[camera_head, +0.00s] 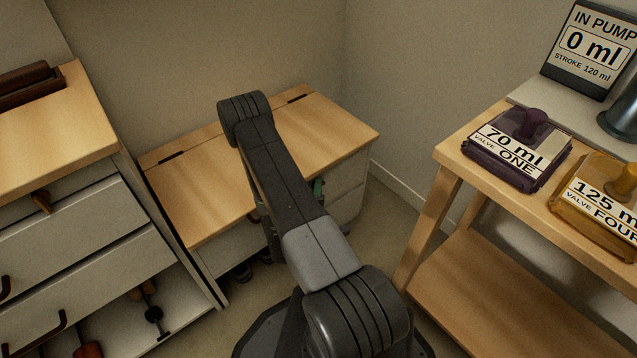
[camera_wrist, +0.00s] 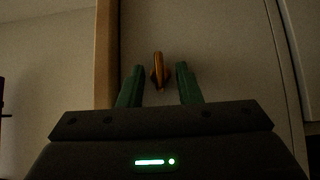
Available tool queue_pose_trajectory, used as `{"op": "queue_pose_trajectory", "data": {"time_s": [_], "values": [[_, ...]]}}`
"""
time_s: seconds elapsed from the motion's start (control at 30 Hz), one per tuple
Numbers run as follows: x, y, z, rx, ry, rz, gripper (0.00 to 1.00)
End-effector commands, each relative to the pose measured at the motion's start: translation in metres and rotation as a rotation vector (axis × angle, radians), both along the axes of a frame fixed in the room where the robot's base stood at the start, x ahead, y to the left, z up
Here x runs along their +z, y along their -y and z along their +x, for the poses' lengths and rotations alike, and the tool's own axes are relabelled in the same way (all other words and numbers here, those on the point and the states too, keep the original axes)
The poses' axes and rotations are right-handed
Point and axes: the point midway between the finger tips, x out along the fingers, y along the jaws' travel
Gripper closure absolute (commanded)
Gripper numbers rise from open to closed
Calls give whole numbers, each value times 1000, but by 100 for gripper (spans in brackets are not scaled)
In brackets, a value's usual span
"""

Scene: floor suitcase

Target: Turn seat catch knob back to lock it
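An orange-brown knob (camera_wrist: 158,68) with a narrow upright grip sits on a pale panel in the wrist view. It appears to be the seat catch knob. My gripper (camera_wrist: 160,80) is open, with one green finger on each side of the knob's lower part. Whether the fingers touch it or stand short of it is hard to tell; gaps show on both sides. In the head view the wooden-lidded seat (camera_head: 195,195) has its lid down. My arm covers the middle of the seat, and the knob is hidden there. Only a bit of green of my gripper shows beside the arm.
A drawer cabinet (camera_head: 75,235) with a wooden top and dark handles stands at the left. At the right, a wooden table (camera_head: 450,150) carries a purple block (camera_head: 500,165), a yellow block (camera_head: 590,220) and a display sign (camera_head: 590,50). Some floor shows between the furniture.

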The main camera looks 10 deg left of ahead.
Motion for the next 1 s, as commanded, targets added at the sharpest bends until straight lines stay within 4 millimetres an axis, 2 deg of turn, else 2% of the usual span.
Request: {"op": "queue_pose_trajectory", "data": {"time_s": [0.27, 0.4, 0.43, 0.77, 1.0], "values": [[0, 0, 0, 0, 0, 0, 69], [0, 0, 0, 0, 0, 0, 97], [0, 0, 0, 1, 0, 0, 100], [1, 0, 0, 1, -16, 14, 100], [5, 0, 0, 1, -105, 83, 100]]}}
